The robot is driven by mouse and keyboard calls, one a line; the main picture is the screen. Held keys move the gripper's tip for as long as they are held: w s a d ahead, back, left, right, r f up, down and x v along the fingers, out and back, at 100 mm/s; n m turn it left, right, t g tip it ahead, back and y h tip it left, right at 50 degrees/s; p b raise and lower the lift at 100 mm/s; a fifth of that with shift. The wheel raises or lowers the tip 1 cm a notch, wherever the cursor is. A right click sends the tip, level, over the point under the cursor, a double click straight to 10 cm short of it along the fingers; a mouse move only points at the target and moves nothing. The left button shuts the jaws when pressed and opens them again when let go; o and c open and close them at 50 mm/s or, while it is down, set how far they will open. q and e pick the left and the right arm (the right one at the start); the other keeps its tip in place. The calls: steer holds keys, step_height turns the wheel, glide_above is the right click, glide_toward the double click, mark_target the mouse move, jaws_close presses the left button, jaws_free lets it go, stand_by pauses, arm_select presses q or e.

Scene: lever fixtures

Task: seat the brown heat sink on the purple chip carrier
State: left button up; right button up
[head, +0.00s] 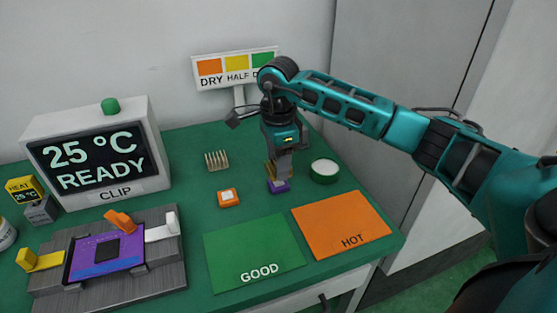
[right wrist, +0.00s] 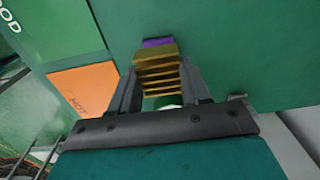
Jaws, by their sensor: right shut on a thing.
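The brown heat sink (head: 269,171) is a finned block, mostly hidden by my right gripper (head: 281,172) in the head view. In the right wrist view the heat sink (right wrist: 160,76) sits between the two fingers, fins toward the camera, and the right gripper (right wrist: 162,88) is shut on it. The purple chip carrier (head: 278,187) is on the green table directly below the fingers; a strip of the carrier (right wrist: 158,43) shows beyond the heat sink in the wrist view. I cannot tell whether the two touch. My left gripper is not in view.
A pale finned heat sink (head: 216,160) and an orange carrier (head: 228,197) stand left. A round green container (head: 324,171) with a white top is close right. GOOD (head: 250,245) and HOT (head: 340,222) mats lie in front. A lever fixture (head: 160,273) is at left.

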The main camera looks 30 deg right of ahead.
steer(key=shift+f, duration=0.25)
steer(key=shift+f+b, duration=0.4)
steer(key=shift+b, duration=0.05)
steer(key=shift+f, duration=0.25)
steer(key=shift+f+b, duration=0.4)
steer(key=shift+b, duration=0.05)
steer(key=o, duration=1.1)
steer(key=shift+o, duration=0.4)
steer(key=o, duration=0.4)
